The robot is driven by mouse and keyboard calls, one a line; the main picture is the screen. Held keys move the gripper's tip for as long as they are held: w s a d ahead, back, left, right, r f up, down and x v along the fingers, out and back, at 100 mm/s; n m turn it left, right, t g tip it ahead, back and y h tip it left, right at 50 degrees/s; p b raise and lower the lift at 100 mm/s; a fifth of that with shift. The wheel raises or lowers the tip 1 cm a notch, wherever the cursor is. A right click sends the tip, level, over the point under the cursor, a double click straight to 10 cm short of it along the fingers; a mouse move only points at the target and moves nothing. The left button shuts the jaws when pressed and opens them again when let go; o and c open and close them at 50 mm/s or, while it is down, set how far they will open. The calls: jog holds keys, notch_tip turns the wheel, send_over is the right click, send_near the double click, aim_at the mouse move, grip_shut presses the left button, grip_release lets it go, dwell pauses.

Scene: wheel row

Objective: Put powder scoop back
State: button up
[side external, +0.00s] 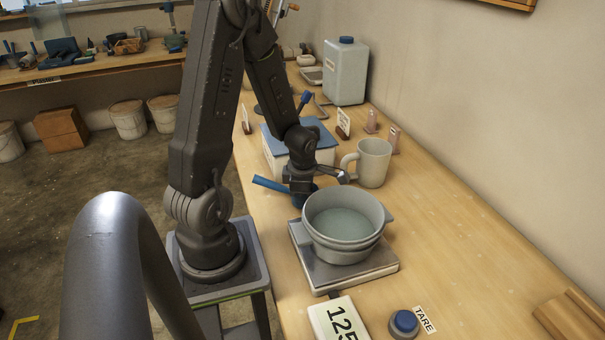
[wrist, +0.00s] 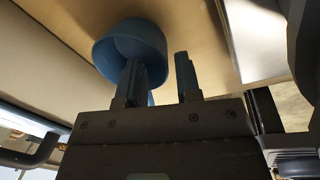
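The blue powder scoop (side external: 270,184) shows beside the pot in the side external view. Its straight handle points left, and its bowl is mostly hidden behind the pot rim and my gripper. My gripper (side external: 302,187) is low, right at the scoop. In the wrist view the round scoop bowl (wrist: 130,48) lies beyond the left finger of my gripper (wrist: 160,75). The two fingers stand apart with tabletop visible between them. A bit of blue shows beside the left finger, but most of the handle is hidden there. I cannot tell whether a finger touches the scoop.
A grey-green pot (side external: 344,240) stands on a scale (side external: 318,268) just in front of my gripper. A mug (side external: 373,162) is close on the right. A white box with a blue lid (side external: 275,150) stands behind. A jug (side external: 345,72) is farther back.

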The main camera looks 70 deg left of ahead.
notch_tip(320, 180, up, 9)
jog(key=d, duration=0.1)
jog(key=s+d+r+m+t, duration=0.1)
jog(key=d+r+m, duration=0.4)
jog(key=m, duration=0.5)
jog(key=s+d+r+m+t+h, duration=0.1)
jog(key=d+r+m+t, duration=0.1)
jog(key=d+r+m, duration=0.3)
jog(key=s+d+r+m+t, duration=0.1)
jog(key=d+r+m+t, duration=0.1)
jog(key=d+r+m, duration=0.3)
jog(key=shift+s+d+m, duration=0.2)
jog(key=shift+d+m, duration=2.2)
jog(key=shift+m, duration=3.3)
